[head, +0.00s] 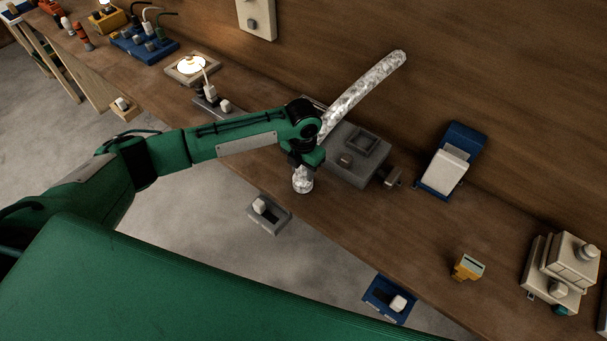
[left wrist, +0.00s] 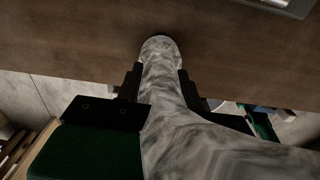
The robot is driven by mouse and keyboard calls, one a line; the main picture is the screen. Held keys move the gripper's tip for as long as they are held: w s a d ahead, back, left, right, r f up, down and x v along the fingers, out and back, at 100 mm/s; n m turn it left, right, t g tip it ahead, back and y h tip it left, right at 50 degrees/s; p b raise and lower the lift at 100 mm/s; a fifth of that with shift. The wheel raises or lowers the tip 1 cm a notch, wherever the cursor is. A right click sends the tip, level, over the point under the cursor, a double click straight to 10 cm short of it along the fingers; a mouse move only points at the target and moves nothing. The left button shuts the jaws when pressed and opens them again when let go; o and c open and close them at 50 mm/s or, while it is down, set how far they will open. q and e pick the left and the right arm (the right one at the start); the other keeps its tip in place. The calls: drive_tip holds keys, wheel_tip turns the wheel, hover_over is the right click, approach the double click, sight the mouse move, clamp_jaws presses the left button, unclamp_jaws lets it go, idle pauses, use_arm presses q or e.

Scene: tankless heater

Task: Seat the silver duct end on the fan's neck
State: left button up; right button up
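The silver duct (head: 365,90) is a crinkled tube running from the wooden wall side down through my left gripper (head: 308,168). Its free end (head: 302,185) points down below the fingers, near the worktop's front edge. In the left wrist view the duct (left wrist: 165,100) lies between the fingers of my left gripper (left wrist: 160,85), which look closed around it. A grey boxy unit (head: 352,168), perhaps the fan, stands just right of the gripper; I cannot clearly tell its neck. The duct end is apart from this unit. My right gripper is not in view.
A blue and white stand (head: 449,162) is to the right, with a yellow device (head: 467,267) and a beige machine (head: 562,268) farther right. A lit lamp plate (head: 188,67) is at the back left. Grey (head: 268,214) and blue (head: 389,298) switch units sit along the front edge.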

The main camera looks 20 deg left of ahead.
use_arm(q)
drive_tip(key=shift+r+p, duration=0.8)
drive_tip(key=shift+r, duration=0.05)
drive_tip(key=shift+r, duration=0.1)
drive_tip(key=shift+r+p, duration=0.2)
drive_tip(key=shift+p, duration=0.1)
drive_tip(key=shift+r+p, duration=0.65)
drive_tip(key=shift+r, duration=0.1)
drive_tip(key=shift+r+p, duration=1.45)
drive_tip(key=shift+r, duration=0.2)
